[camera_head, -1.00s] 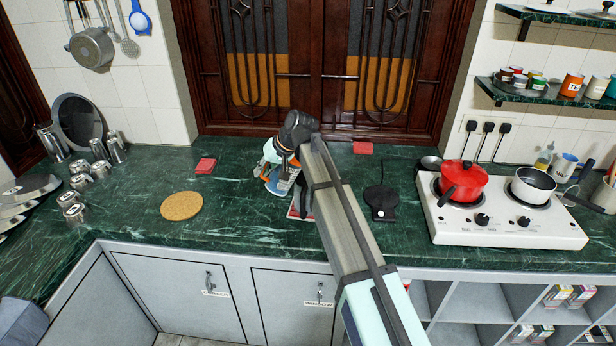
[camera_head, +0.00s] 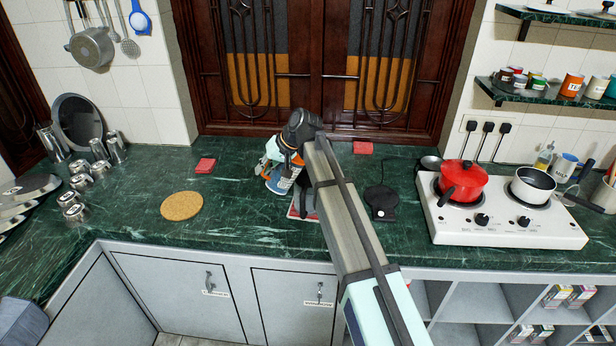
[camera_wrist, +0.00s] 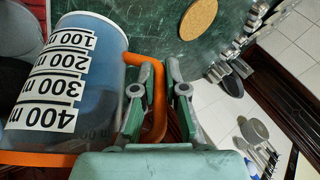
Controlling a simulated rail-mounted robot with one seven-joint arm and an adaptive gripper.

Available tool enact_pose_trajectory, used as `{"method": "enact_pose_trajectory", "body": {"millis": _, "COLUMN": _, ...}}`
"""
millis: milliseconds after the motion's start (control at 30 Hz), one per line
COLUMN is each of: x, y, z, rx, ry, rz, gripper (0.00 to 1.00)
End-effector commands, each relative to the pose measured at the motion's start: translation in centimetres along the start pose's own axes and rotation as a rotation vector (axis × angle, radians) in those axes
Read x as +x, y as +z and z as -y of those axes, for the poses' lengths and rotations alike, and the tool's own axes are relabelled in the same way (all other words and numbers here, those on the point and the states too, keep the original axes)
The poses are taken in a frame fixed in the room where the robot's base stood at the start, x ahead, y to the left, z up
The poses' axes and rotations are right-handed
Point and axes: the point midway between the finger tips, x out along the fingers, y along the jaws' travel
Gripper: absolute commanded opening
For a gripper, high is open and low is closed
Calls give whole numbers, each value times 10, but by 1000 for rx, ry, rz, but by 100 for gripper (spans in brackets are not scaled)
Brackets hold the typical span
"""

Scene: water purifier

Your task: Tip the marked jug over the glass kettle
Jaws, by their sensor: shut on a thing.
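The marked jug (camera_wrist: 70,85) is a clear jug with blue content, an orange rim and handle, and black markings from 100 to 400. It fills the left of the wrist view. My gripper (camera_wrist: 155,95) is shut on its orange handle. In the head view my gripper (camera_head: 272,163) and the jug (camera_head: 284,184) are above the counter, left of my arm. The jug's exact tilt is hard to tell. The glass kettle cannot be made out clearly; a dark form (camera_head: 305,200) below and right of the jug is mostly hidden by my arm.
A black round base (camera_head: 381,203) lies on the green counter (camera_head: 240,215) right of my arm. A cork mat (camera_head: 182,206) lies to the left, with clear counter around it. A stove (camera_head: 500,225) with a red pot (camera_head: 463,182) and a pan stands at right.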

Motion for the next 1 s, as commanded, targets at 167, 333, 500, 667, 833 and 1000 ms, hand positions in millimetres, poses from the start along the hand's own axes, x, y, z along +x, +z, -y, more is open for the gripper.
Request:
{"method": "enact_pose_trajectory", "body": {"millis": 167, "x": -2, "y": -1, "z": 1, "rx": 2, "ry": -8, "rz": -2, "gripper": 0}}
{"method": "enact_pose_trajectory", "body": {"millis": 333, "x": -4, "y": -1, "z": 0, "rx": 5, "ry": -15, "rz": -2, "gripper": 0}}
{"method": "enact_pose_trajectory", "body": {"millis": 500, "x": -5, "y": -2, "z": 0, "rx": 9, "ry": -23, "rz": -2, "gripper": 0}}
{"method": "enact_pose_trajectory", "body": {"millis": 667, "x": -6, "y": -3, "z": 0, "rx": 12, "ry": -30, "rz": -2, "gripper": 0}}
{"method": "enact_pose_trajectory", "body": {"millis": 833, "x": -7, "y": -3, "z": 0, "rx": 14, "ry": -36, "rz": -2, "gripper": 0}}
{"method": "enact_pose_trajectory", "body": {"millis": 1000, "x": -8, "y": -3, "z": 0, "rx": 16, "ry": -40, "rz": -2, "gripper": 0}}
